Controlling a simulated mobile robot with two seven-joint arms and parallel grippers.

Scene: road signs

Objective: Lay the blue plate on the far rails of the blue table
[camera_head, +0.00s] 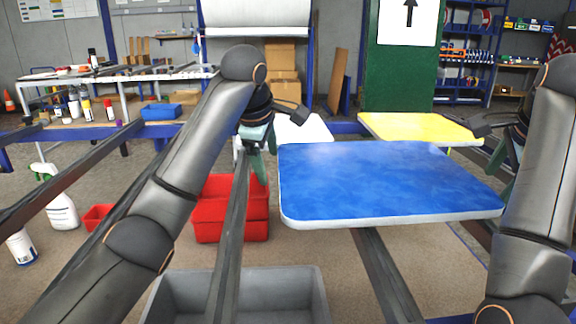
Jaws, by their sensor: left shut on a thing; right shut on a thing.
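The blue plate (385,180) is a rounded rectangle with a pale edge, roughly level in the middle of the head view. My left gripper (265,158) is at its left edge and my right gripper (508,172) at its right edge; both are shut on it. The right fingers are partly hidden by my arm. Dark rails (384,282) run away from me under the plate, and another dark rail (234,235) is left of it. A blue frame bar (348,128) of the table crosses behind. The plate hides the rails' far stretch; contact with them cannot be told.
A yellow plate (420,127) and a white plate (303,128) lie behind the blue plate. Red bins (231,220) and a grey crate (165,297) stand low at front left. A green panel (398,80) with an arrow sign stands behind. Spray bottle (61,205) at left.

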